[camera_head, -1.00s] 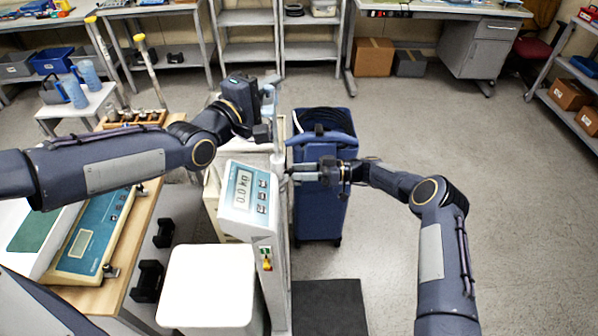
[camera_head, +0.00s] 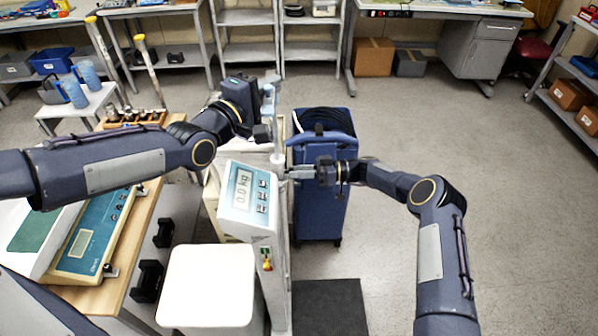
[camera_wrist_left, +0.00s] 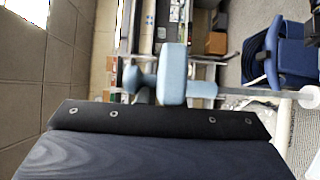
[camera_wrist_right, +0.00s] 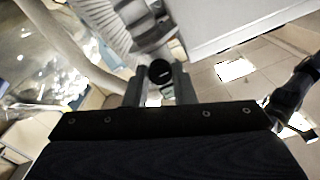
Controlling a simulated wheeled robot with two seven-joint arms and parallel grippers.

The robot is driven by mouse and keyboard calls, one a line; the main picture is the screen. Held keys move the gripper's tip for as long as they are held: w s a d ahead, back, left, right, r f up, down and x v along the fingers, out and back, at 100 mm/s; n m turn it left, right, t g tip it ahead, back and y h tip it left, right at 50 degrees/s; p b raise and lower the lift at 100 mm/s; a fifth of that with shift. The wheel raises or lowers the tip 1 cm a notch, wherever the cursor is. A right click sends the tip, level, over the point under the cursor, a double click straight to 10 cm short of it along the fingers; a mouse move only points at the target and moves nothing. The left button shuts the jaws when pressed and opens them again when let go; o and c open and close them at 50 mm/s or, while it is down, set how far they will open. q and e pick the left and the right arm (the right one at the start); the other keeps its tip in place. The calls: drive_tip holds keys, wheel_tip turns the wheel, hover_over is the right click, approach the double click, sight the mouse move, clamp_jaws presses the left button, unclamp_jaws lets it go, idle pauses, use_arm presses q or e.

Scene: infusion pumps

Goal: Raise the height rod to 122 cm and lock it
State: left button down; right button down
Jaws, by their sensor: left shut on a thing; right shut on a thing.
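The scale's display head (camera_head: 250,195) reads 0.0 kg. The height rod (camera_head: 277,135) rises behind it, with a light blue piece (camera_head: 268,97) at its top. My left gripper (camera_head: 267,118) is shut on the rod's light blue top piece; the left wrist view shows this piece (camera_wrist_left: 172,75) close up, with the thin rod (camera_wrist_left: 245,91) running right to a white collar (camera_wrist_left: 309,97). My right gripper (camera_head: 287,173) is shut beside the column below the collar; in the right wrist view a black round knob (camera_wrist_right: 160,72) sits between its fingers. No height marks are readable.
A blue cart (camera_head: 320,190) with coiled black hose stands just right of the column. A wooden table (camera_head: 120,280) with another scale (camera_head: 90,238) is at left. A dark mat (camera_head: 330,308) and open floor lie right.

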drive_tip(key=shift+m, duration=2.9)
drive_tip(key=shift+w, duration=0.1)
drive_tip(key=shift+d, duration=0.1)
drive_tip(key=c, duration=1.2)
unclamp_jaws()
drive_tip(key=d, duration=1.2)
